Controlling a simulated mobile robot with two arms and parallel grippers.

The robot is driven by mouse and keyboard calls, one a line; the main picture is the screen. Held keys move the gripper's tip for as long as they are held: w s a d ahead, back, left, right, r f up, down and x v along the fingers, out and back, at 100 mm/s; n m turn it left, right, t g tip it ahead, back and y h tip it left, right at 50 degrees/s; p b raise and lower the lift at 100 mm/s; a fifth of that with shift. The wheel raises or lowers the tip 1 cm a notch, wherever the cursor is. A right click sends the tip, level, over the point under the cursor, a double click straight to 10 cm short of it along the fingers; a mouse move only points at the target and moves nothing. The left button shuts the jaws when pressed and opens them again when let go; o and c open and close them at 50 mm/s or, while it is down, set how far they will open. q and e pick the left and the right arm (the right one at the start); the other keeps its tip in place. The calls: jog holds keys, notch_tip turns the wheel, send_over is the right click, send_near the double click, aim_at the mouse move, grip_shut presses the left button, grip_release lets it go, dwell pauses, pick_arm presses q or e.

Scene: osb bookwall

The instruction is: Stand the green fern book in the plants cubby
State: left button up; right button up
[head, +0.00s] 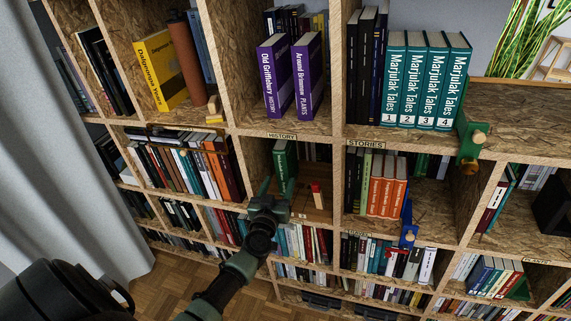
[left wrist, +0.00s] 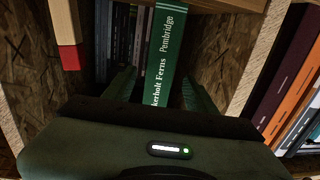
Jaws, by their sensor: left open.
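The green fern book (head: 284,163) stands upright at the left of a middle cubby in the head view. In the left wrist view its spine (left wrist: 165,50) reads "Ferns" and "Pembridge". My left gripper (head: 275,188) is in front of it and open. In the wrist view its fingertips (left wrist: 160,88) lie on either side of the spine; I cannot tell whether they touch it. A purple book marked "PLANTS" (head: 307,75) stands in the cubby above, beside a purple "HISTORY" book (head: 275,75). My right gripper is out of view.
A wooden block with a red end (head: 317,196) stands right of the gripper; it also shows in the wrist view (left wrist: 68,45). Teal books (head: 425,80) fill the upper right cubby; orange books (head: 388,185) stand below. A blue object (head: 408,231) is at a shelf edge.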

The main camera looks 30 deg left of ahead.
aim_at(282, 174)
pick_arm(q)
jog(key=shift+x, duration=2.7)
grip_shut()
jog(key=shift+r, duration=0.2)
jog(key=shift+p+v, duration=0.7)
jog(key=shift+v, duration=0.85)
jog(key=shift+f, duration=0.15)
